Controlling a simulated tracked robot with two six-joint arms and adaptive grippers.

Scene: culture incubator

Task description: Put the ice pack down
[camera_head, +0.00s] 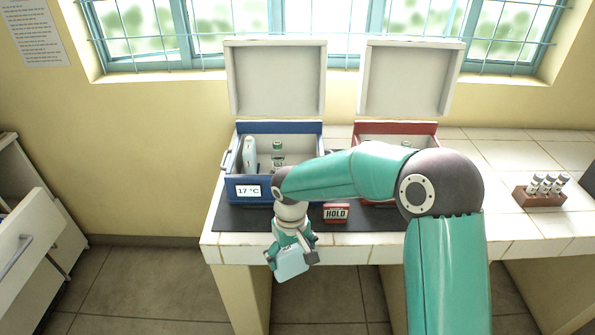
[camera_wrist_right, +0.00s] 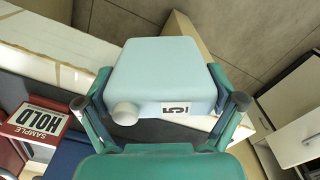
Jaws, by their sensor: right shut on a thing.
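My left gripper is not in view.
A blue box (camera_head: 259,190) reading 17 °C stands open on a dark mat (camera_head: 232,216), with a pale item (camera_head: 249,153) and a vial (camera_head: 278,155) inside. A red box (camera_head: 396,128) stands open beside it, partly hidden by my arm.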

